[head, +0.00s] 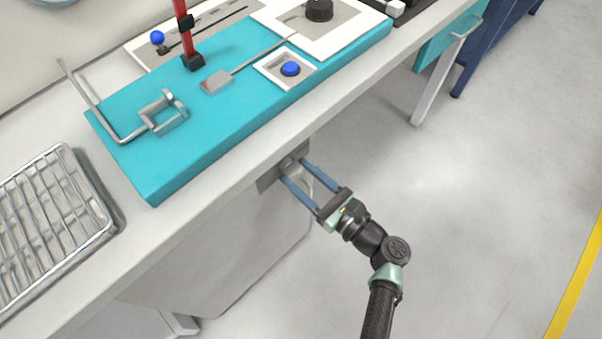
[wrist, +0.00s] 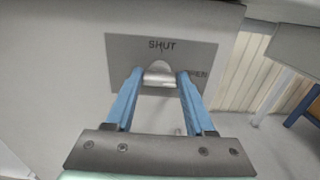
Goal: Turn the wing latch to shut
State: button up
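The wing latch is a small grey metal piece with a rounded top, mounted on a grey plate on the bench's front panel. It shows in the wrist view (wrist: 159,72), below the word SHUT and left of the partly hidden word OPEN. In the head view the plate (head: 268,180) is partly covered by my gripper. My gripper (head: 290,170) reaches the plate from the right, its blue fingers apart. In the wrist view the gripper (wrist: 160,80) has one finger on each side of the latch. Whether they touch it, I cannot tell.
Above the latch, a teal board (head: 185,165) with a bent lever, a red post and a blue button lies on the white bench (head: 245,160). A wire rack (head: 60,225) sits at left. The floor (head: 480,220) on the right is clear.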

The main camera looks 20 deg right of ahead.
grip_shut()
jog(key=shift+n, duration=0.3)
jog(key=n+b, duration=0.1)
jog(key=n, duration=0.2)
jog(key=shift+f+n+b, duration=0.15)
jog(key=shift+n+b, duration=0.25)
jog(key=n+b, duration=0.2)
jog(key=n, duration=0.2)
jog(key=shift+s+a+f, duration=0.1)
jog(key=shift+a, duration=0.05)
jog(key=shift+n+b, duration=3.45)
jog(key=shift+n, duration=1.25)
